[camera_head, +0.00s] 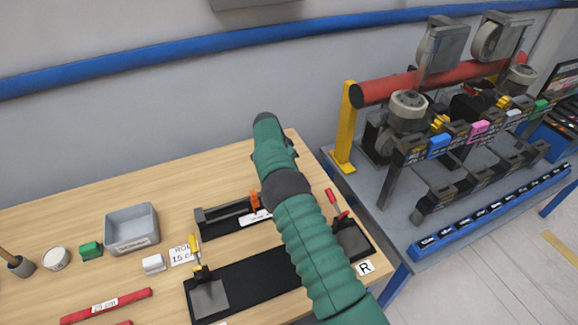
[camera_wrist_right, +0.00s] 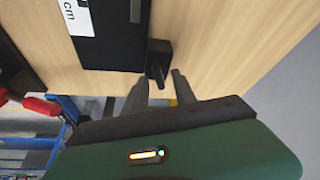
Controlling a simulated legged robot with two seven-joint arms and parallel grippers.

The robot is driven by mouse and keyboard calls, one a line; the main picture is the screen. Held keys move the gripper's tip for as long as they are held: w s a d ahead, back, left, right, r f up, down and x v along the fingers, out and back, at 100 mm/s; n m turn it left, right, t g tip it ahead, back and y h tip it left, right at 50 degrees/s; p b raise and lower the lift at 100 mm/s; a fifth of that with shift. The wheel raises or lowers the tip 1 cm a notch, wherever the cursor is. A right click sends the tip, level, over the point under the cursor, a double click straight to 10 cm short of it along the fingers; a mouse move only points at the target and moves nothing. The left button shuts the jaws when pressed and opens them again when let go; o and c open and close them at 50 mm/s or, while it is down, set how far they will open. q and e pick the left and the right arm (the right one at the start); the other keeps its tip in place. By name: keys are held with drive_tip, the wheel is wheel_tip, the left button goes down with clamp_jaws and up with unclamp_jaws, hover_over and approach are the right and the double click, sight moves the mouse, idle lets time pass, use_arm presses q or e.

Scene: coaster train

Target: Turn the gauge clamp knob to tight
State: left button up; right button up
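The length gauge (camera_head: 228,210) is a dark bar on the table with an orange part (camera_head: 254,200) and a white label, partly behind my right arm. In the right wrist view the dark gauge (camera_wrist_right: 112,38) carries a white "cm" label (camera_wrist_right: 75,15). A small black block (camera_wrist_right: 159,50) with a short dark knob (camera_wrist_right: 158,72) sits at its end. My right gripper (camera_wrist_right: 162,86) is open, with its two dark fingers apart on either side of the knob's tip. I cannot tell whether they touch it. My arm hides the knob in the head view. My left gripper is not in view.
A black fixture (camera_head: 245,285) with a yellow-handled clamp (camera_head: 196,252) and a red-handled clamp (camera_head: 336,205) stands at the front. A machine bench (camera_head: 440,225) stands right.

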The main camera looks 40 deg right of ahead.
drive_tip(key=b+v, duration=0.1)
drive_tip(key=v, duration=1.5)
drive_tip(key=shift+w, duration=0.15)
